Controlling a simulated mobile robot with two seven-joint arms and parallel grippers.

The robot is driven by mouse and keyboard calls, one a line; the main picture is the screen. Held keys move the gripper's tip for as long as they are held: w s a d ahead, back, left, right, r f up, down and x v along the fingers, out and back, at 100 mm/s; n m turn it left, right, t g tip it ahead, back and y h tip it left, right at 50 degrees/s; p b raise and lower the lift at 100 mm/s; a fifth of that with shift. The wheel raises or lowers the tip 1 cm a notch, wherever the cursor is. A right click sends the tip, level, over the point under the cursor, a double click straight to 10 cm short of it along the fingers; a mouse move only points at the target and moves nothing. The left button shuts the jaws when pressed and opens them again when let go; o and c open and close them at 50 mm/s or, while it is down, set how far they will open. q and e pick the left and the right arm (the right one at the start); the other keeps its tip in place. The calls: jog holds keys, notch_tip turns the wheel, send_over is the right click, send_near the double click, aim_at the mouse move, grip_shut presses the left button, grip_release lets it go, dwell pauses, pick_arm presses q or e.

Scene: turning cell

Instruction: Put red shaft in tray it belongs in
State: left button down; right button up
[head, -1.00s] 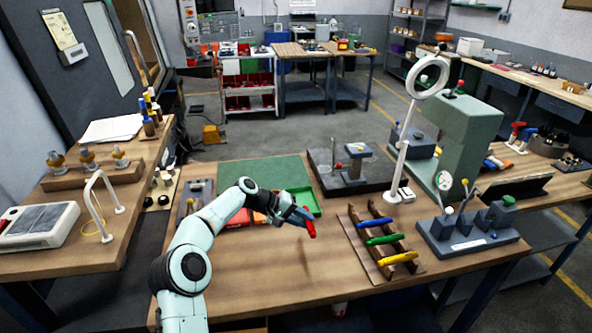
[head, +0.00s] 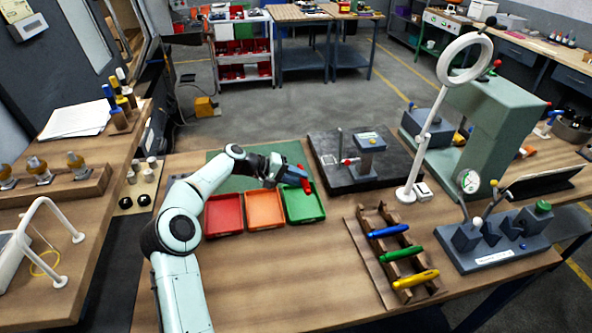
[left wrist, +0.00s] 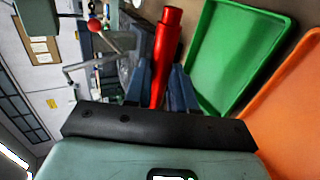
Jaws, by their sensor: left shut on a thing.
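My left gripper (head: 293,178) is shut on the red shaft (head: 306,184), above the back part of the green tray (head: 304,208). In the left wrist view the red shaft (left wrist: 164,52) stands between the two blue fingers, and the green tray (left wrist: 225,60) is beside it, apart from it. The red tray (head: 223,214) and the orange tray (head: 264,211) are in a row to the left of the green tray. The orange tray also shows in the left wrist view (left wrist: 290,110). All three trays look empty where seen. My right gripper is not in view.
A wooden rack (head: 364,262) holds blue, green and yellow shafts. A dark plate with a gauge stand (head: 340,180) lies behind it. A white ring lamp (head: 420,150) stands at the right, near a grey fixture (head: 490,245). The front of the table is clear.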

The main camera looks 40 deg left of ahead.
aim_at(296, 205)
pick_arm(q)
jog(key=f+b, duration=0.1)
jog(key=f, duration=0.3)
jog(key=shift+s, duration=0.2)
jog(key=shift+f+b, duration=0.7)
jog(key=shift+f, duration=2)
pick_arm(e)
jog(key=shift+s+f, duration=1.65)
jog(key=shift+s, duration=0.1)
